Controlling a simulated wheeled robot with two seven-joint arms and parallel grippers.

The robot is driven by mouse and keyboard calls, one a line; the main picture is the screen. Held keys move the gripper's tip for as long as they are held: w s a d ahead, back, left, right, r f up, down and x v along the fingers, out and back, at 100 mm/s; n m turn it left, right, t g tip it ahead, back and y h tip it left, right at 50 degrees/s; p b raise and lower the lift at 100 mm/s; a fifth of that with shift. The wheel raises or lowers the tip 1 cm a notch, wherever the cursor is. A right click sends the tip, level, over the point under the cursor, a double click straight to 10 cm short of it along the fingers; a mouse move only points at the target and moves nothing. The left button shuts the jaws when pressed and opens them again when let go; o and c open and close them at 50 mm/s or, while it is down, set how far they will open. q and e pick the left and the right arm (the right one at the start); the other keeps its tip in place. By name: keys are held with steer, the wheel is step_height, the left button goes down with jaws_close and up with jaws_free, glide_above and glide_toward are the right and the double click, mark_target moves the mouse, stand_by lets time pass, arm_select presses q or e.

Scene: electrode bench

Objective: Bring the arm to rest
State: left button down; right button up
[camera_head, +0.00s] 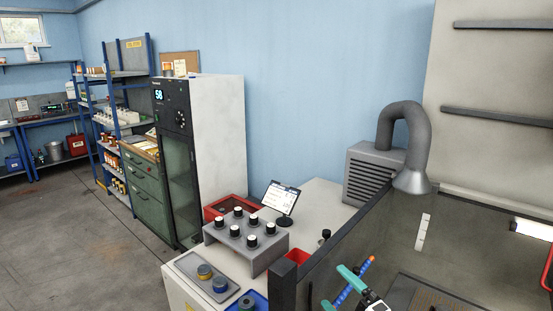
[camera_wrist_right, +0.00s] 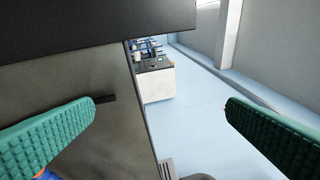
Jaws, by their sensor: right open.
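My right gripper (camera_head: 340,292) is low in the head view, right of centre, in front of the grey-walled bench enclosure. Its green fingers also show in the right wrist view (camera_wrist_right: 163,105), one on each side, wide apart with nothing between them. A blue and orange rod-like piece (camera_head: 356,282) shows beside the fingers in the head view; I cannot tell whether it is loose or fixed. Most of the right arm is outside the picture. My left gripper is not in view.
The dark enclosure wall (camera_head: 345,230) stands close to the right gripper. A grey rack (camera_head: 262,258) with several black-and-white caps, a tablet (camera_head: 281,197), a red tray (camera_head: 218,208) and a grey vent hose (camera_head: 398,112) are nearby. Open floor (camera_head: 70,240) lies at left.

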steer(key=s+d+f+m+g+h, duration=0.2)
steer(key=s+d+f+m+h, duration=0.1)
steer(key=s+m, duration=0.3)
steer(key=s+d+f+m+g+h, duration=0.3)
steer(key=s+f+m+h, duration=0.2)
steer(key=s+f+m, duration=0.1)
steer(key=s+d+f+m+g+h, duration=0.3)
steer(key=s+f+m, duration=0.2)
steer(key=s+m, duration=0.2)
steer(key=shift+s+h, duration=0.4)
steer(key=shift+s, duration=0.5)
steer(key=s+a+f+m+g+y, duration=0.1)
steer(key=s+g, duration=0.2)
steer(key=s, duration=0.3)
steer(key=s+a+f+g+y, duration=0.1)
steer(key=s+f+g, duration=0.1)
steer(key=s, duration=0.3)
step_height(320, 180, down, 31)
steer(key=s+g+b, duration=0.1)
steer(key=b, duration=0.5)
steer(key=s+d+f+b, duration=0.1)
steer(key=s+f+b, duration=0.1)
steer(key=s+f, duration=0.6)
steer(key=s+d+f+g+b, duration=0.1)
steer(key=s+d+f+b, duration=0.1)
steer(key=s+f, duration=0.6)
step_height(320, 180, down, 4)
steer(key=shift+s+f+g+h, duration=0.1)
steer(key=shift+s+g+h, duration=0.2)
steer(key=shift+s, duration=0.1)
